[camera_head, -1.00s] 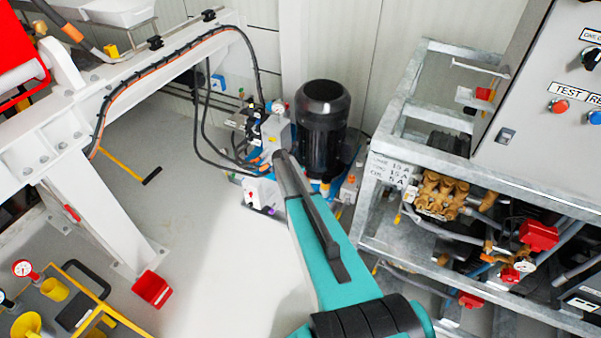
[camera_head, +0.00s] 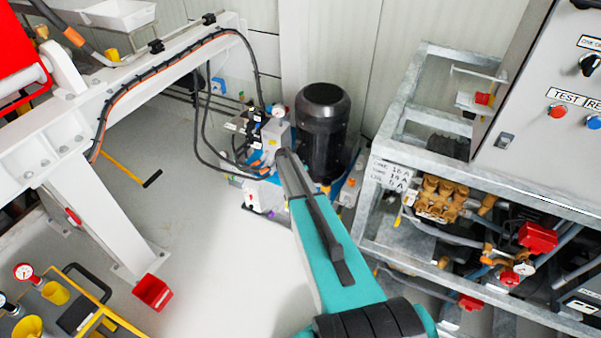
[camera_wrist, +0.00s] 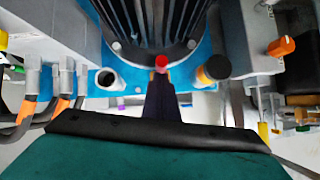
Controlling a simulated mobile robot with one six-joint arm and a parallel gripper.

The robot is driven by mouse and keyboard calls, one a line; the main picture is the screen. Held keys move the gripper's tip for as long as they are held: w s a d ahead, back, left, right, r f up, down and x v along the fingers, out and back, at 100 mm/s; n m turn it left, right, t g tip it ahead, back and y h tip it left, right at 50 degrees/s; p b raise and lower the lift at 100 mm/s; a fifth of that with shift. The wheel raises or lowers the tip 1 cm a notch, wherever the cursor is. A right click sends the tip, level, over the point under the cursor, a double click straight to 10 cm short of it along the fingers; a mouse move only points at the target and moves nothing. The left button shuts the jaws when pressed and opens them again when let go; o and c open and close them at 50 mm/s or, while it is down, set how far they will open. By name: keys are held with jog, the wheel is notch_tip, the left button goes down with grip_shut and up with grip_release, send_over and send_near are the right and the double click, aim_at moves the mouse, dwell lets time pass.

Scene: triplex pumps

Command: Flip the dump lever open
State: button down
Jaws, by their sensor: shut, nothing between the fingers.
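The pump unit with a black motor (camera_head: 323,125) and blue base stands beyond my arm. My gripper's dark fingers (camera_wrist: 161,84) are together in the wrist view, pointing away over the blue base (camera_wrist: 135,75). A small red cap (camera_wrist: 161,62) shows right at the fingertips; I cannot tell whether they touch it. An orange knob (camera_wrist: 281,46) sits on the grey block at the right. I cannot tell for certain which part is the dump lever. In the head view my arm reaches to the unit and the fingertips are hidden.
A dark cylinder with a yellow band (camera_wrist: 213,70) and a white-rimmed port (camera_wrist: 108,80) flank the fingers. Hoses with orange sleeves (camera_wrist: 62,106) run at the left.

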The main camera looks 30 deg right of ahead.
jog(key=shift+w+d+r, duration=0.45)
jog(key=shift+d+r, duration=0.05)
jog(key=shift+d, duration=0.15)
jog(key=s+a, duration=0.2)
jog(key=a, duration=0.3)
notch_tip(320, 180, up, 9)
jog(key=s+a+b, duration=0.1)
jog(key=a+b, duration=0.1)
jog(key=shift+b, duration=0.3)
jog(key=shift+a+f, duration=0.1)
jog(key=shift+a, duration=0.05)
